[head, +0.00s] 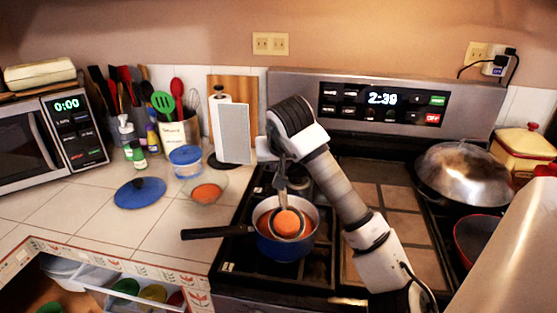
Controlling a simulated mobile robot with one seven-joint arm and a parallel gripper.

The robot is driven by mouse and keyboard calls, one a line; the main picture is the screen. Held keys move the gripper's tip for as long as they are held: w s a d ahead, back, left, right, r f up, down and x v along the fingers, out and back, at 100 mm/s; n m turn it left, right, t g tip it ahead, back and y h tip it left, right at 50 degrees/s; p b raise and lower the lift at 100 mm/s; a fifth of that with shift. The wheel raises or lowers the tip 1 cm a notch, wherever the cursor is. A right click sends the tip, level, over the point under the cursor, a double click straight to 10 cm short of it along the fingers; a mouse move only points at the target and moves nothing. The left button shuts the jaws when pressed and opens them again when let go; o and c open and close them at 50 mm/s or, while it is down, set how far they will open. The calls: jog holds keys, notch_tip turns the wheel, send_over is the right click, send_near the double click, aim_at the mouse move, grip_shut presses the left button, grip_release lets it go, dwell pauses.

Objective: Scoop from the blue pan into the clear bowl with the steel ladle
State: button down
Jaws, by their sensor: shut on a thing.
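The blue pan (285,250) sits on the stove's front left burner, its black handle pointing left. My gripper (281,178) is above the pan, shut on the steel ladle (283,205), whose handle hangs down from it. The ladle's bowl holds an orange load and lies within the outline of the pan's opening; I cannot tell if it touches the contents. The clear bowl (222,184) stands on the tiled counter left of the stove, with some orange food in it. Part of the pan's inside is hidden by the ladle.
A blue lid (140,192) with a dark knob lies left of the bowl. A blue-lidded container (185,161) stands behind the bowl. A silver domed lid (458,170) covers a wok at the right. An open drawer (130,291) is at the lower left.

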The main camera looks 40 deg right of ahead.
jog(key=r+p, duration=0.1)
jog(key=r, duration=0.1)
jog(key=r+p, duration=0.1)
jog(key=r, duration=0.2)
jog(key=r+p, duration=0.1)
jog(key=r, duration=0.2)
jog(key=shift+w+d+p, duration=0.2)
jog(key=shift+w+p, duration=0.1)
jog(key=shift+p, duration=0.1)
jog(key=p, duration=0.1)
jog(key=w+r+g+y+p, duration=0.1)
jog(key=p, duration=0.1)
jog(key=shift+w+d+r, duration=0.1)
jog(key=shift+w+d, duration=0.05)
jog(key=shift+d, duration=0.2)
jog(key=shift+w+d+g+p, duration=0.1)
jog(key=shift+g+p, duration=0.2)
jog(key=shift+p, duration=0.15)
